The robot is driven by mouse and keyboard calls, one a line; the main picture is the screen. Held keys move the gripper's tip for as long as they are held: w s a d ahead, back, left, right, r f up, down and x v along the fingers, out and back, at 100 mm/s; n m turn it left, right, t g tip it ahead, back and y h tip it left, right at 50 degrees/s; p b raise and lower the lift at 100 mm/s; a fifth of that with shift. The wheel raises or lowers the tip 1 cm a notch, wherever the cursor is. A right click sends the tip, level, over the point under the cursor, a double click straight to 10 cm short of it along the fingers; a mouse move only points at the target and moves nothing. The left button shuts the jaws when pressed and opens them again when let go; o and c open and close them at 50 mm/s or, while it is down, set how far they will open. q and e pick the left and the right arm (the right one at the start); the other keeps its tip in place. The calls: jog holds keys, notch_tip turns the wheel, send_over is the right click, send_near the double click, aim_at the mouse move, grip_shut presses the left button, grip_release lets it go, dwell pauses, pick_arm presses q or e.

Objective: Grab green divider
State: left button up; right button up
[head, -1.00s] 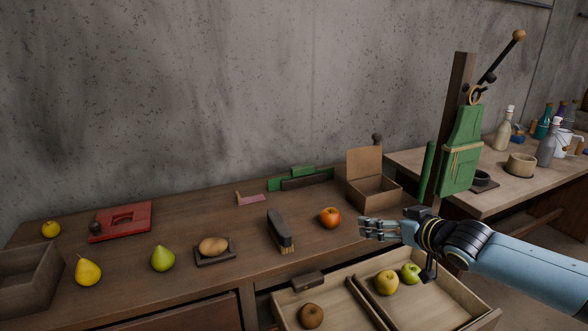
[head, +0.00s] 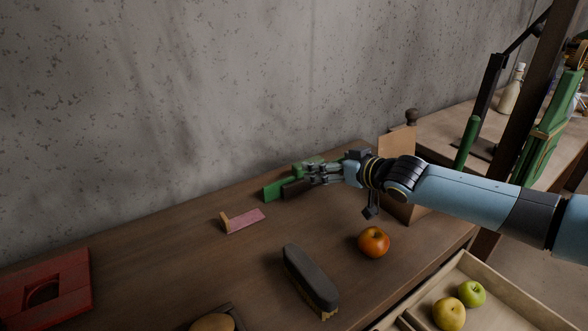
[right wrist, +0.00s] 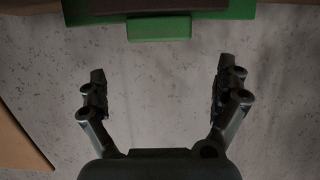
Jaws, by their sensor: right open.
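The green divider (head: 273,191) lies near the back edge of the wooden table, with a dark strip (head: 293,189) along its front. My right gripper (head: 312,175) is at the divider's right part and hides some of it. In the right wrist view, the divider's green tab (right wrist: 159,28) shows at the top, in front of and between my right gripper's (right wrist: 161,78) spread fingers. The fingers are open and empty, and the divider is apart from the fingertips. My left gripper is not in view.
A cardboard box (head: 398,146) stands right of the gripper, partly behind my right arm. A pink wedge (head: 244,220), a brush (head: 310,279) and a red-orange fruit (head: 374,242) lie on the table in front. An open drawer (head: 490,273) holds apples. The wall rises close behind.

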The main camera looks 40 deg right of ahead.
jog(key=b+x, duration=0.3)
jog(key=x, duration=0.1)
jog(key=f+b+x, duration=0.1)
jog(key=b+x, duration=0.1)
jog(key=x, duration=0.2)
jog(key=shift+s+f+b, duration=0.1)
jog(key=shift+b, duration=0.3)
jog(key=shift+d, duration=0.1)
